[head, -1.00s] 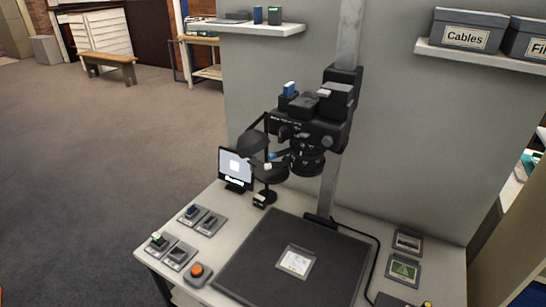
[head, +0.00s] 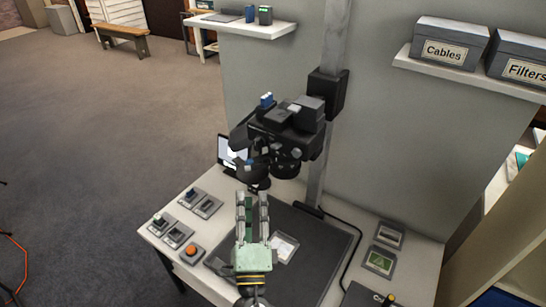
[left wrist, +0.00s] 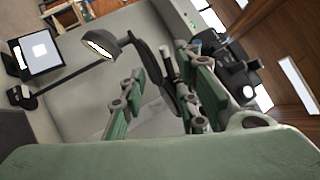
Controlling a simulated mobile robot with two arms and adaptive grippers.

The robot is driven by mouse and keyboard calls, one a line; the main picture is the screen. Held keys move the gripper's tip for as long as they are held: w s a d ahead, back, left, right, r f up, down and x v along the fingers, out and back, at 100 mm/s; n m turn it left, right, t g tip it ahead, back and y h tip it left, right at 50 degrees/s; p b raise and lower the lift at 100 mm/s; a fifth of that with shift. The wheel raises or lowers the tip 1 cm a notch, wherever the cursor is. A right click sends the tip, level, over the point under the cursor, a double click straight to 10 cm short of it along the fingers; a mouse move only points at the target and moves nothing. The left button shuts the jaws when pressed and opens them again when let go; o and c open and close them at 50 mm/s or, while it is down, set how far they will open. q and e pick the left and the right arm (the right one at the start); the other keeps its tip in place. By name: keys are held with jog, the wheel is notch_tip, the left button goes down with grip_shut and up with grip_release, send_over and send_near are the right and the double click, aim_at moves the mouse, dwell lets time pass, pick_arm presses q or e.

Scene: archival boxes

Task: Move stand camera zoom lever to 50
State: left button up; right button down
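The black stand camera (head: 298,125) is mounted on the grey column above the copy table, its lens (head: 287,160) pointing down. It also shows at the right of the left wrist view (left wrist: 238,78), partly behind a finger. I cannot make out the zoom lever or its scale for certain. My left gripper (head: 252,196) is below and left of the lens in the head view, fingers pointing toward the camera. Its two green fingers are apart with nothing between them, as the left wrist view (left wrist: 160,85) also shows. My right gripper is not in view.
A black baseboard (head: 318,262) holds a pale print (head: 284,247). A small monitor (head: 228,152) and a lamp stand left of the camera; the lamp head (left wrist: 103,44) shows near the left fingers. Small modules and an orange button (head: 193,252) lie at the table's left.

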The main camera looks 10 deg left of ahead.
pick_arm(q)
jog(key=t, duration=0.2)
send_near(258, 159)
jog(key=shift+h, duration=0.3)
jog(key=p+x, duration=0.1)
jog(key=x, duration=0.1)
jog(key=p+x, duration=0.1)
jog(key=x, duration=0.2)
jog(key=p+x, duration=0.2)
jog(key=shift+w+a+r, duration=0.2)
jog(key=shift+a, duration=0.25)
jog(key=shift+w+a, duration=0.1)
jog(key=shift+w, duration=0.25)
jog(key=shift+c, duration=0.4)
grip_shut()
